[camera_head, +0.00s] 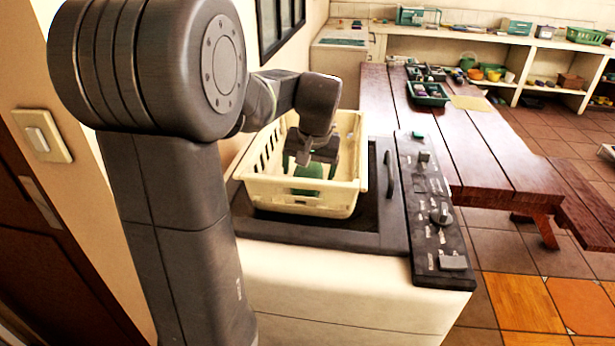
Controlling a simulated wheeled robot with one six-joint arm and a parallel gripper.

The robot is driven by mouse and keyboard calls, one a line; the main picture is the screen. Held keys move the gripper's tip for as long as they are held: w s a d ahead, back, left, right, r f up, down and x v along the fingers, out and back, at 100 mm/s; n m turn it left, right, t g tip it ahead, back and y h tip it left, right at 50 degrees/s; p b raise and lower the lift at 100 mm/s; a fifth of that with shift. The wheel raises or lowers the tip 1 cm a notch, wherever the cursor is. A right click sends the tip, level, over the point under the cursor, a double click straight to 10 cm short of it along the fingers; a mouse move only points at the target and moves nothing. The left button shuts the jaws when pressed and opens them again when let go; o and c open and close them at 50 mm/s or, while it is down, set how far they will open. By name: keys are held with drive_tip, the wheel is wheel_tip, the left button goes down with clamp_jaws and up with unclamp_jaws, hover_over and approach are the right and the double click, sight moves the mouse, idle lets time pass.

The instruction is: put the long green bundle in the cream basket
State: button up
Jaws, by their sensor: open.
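The cream basket (305,200) stands on the dark top of a white appliance, with slotted walls and an open top. A green thing (308,172) shows inside it, near the basket floor, and looks like the green bundle. My gripper (318,163) points down into the basket, just above the green thing. Its jaws are open. The fingers and the front wall hide part of the green thing, so its full length cannot be seen. I cannot tell whether the fingers touch it.
The appliance (330,290) has a knobbed control panel (430,205) and a handle (389,175) right of the basket. Beyond is a wooden table (465,135) with a dark green tray (428,98) of small items. Shelves line the back wall. Tiled floor lies open at right.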

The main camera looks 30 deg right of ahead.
drive_tip(key=v, duration=0.9)
drive_tip(key=shift+s, duration=0.1)
